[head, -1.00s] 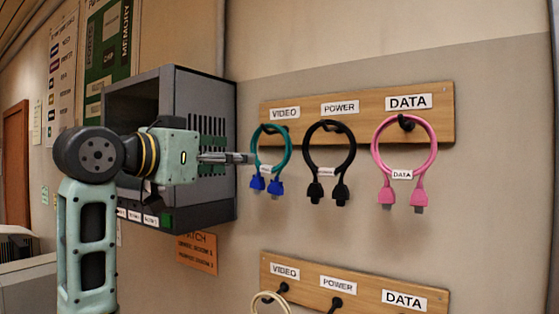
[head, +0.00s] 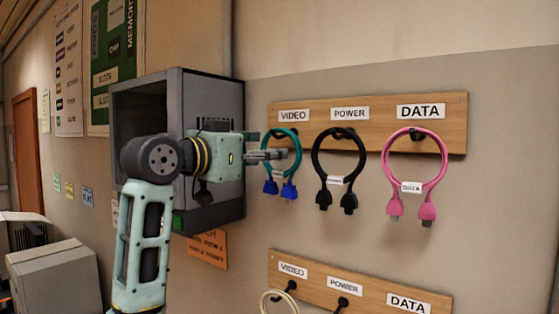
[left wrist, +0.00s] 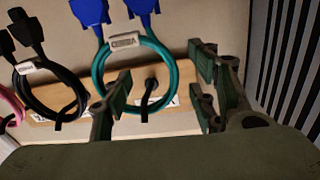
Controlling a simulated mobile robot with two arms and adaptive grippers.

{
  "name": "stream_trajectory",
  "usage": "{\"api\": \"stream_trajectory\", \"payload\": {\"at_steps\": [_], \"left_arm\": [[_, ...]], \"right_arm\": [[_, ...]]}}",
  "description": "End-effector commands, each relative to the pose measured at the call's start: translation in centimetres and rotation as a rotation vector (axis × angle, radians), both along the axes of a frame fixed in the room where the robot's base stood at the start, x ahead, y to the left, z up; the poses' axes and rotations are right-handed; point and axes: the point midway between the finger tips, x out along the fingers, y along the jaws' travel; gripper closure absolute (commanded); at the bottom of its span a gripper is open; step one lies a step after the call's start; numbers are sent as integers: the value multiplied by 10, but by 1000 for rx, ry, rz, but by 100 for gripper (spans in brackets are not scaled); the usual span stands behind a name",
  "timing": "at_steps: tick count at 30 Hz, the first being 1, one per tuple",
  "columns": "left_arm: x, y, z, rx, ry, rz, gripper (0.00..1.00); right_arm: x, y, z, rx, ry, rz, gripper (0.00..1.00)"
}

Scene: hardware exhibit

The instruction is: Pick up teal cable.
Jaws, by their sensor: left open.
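The teal cable (head: 299,150) hangs as a loop from a hook under the VIDEO label on the upper wooden board. Its two blue plugs (head: 280,189) point down. My left gripper (head: 286,154) comes in from the left and overlaps the loop in the head view. In the left wrist view, which is upside down, the teal loop (left wrist: 174,76) crosses the space between the open fingers of the left gripper (left wrist: 160,85). One finger overlaps the loop's inside and the other is outside it. Contact cannot be told. My right gripper is not in view.
A black cable (head: 315,165) and a pink cable (head: 446,160) hang to the right on the upper board (head: 380,108). A grey cabinet (head: 210,212) stands close behind the left arm. A lower board (head: 320,284) holds a cream cable (head: 266,302).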

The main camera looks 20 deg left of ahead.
Motion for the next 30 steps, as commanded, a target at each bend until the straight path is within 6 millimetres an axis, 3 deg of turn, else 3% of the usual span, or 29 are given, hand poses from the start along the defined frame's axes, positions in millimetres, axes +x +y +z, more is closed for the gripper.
{"api": "stream_trajectory", "payload": {"at_steps": [19,30], "left_arm": [[0,0,0,0,0,-1,100],[0,-1,-2,3,5,-3,100]], "right_arm": [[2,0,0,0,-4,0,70],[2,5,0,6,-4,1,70]]}}
